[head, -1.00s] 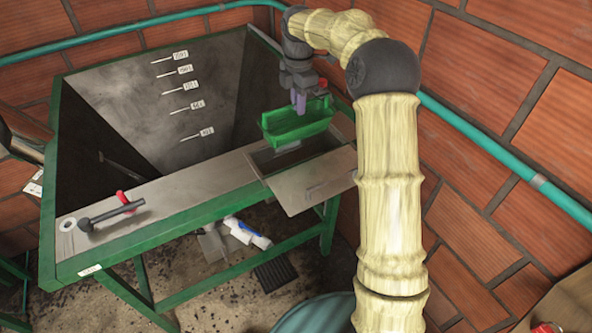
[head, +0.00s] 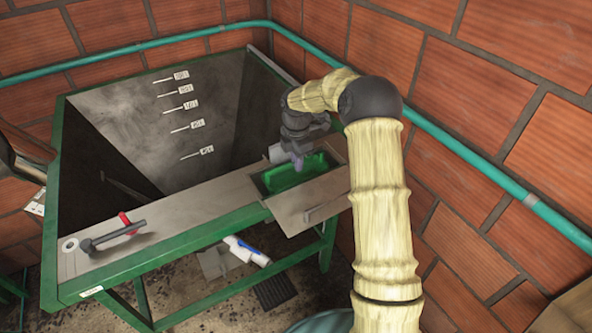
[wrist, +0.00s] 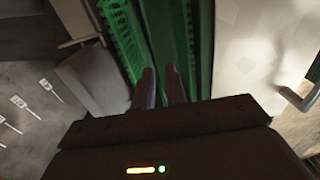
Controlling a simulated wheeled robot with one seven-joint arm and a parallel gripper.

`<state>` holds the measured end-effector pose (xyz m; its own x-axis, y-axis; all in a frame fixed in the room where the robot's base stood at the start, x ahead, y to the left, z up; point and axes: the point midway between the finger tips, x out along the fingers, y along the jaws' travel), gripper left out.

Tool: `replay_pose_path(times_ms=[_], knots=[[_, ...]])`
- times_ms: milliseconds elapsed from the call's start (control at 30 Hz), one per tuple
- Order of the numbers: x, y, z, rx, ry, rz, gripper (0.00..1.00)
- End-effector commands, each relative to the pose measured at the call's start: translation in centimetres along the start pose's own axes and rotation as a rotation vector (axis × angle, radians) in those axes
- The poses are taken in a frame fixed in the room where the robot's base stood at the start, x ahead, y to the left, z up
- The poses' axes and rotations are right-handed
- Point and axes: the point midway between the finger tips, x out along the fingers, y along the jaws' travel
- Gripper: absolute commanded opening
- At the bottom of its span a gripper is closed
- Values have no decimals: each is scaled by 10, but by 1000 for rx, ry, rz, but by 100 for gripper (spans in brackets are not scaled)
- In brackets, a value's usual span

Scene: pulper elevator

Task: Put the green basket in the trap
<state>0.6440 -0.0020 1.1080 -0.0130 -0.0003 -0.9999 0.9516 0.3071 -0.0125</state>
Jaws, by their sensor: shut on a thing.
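The green basket (head: 292,176) sits down inside the trap (head: 257,187), the rectangular opening at the right end of the metal counter. My gripper (head: 298,163) is above it with its fingers pointing down, shut on the basket. In the wrist view the gripper's two fingers (wrist: 160,85) are close together at the basket's wall, and the green basket (wrist: 125,30) runs lengthwise beyond them. The fingertips and the basket's underside are hidden, so I cannot tell whether it rests on the trap's bottom.
A metal lid with a handle (head: 312,203) lies open on the near side of the trap. A large grey hopper with level marks (head: 150,110) stands behind the counter. A red-and-black lever (head: 112,234) is at the left. A teal pipe (head: 470,150) runs along the brick wall.

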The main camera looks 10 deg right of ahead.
Motion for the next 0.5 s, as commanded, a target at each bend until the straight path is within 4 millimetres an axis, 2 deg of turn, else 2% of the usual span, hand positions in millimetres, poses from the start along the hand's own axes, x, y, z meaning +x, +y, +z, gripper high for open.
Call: replay_pose_path(times_ms=[367, 500], knots=[[6, 1, 0, -1, 0, 1, 0], [20, 0, -1, -2, 2, -2, 0]])
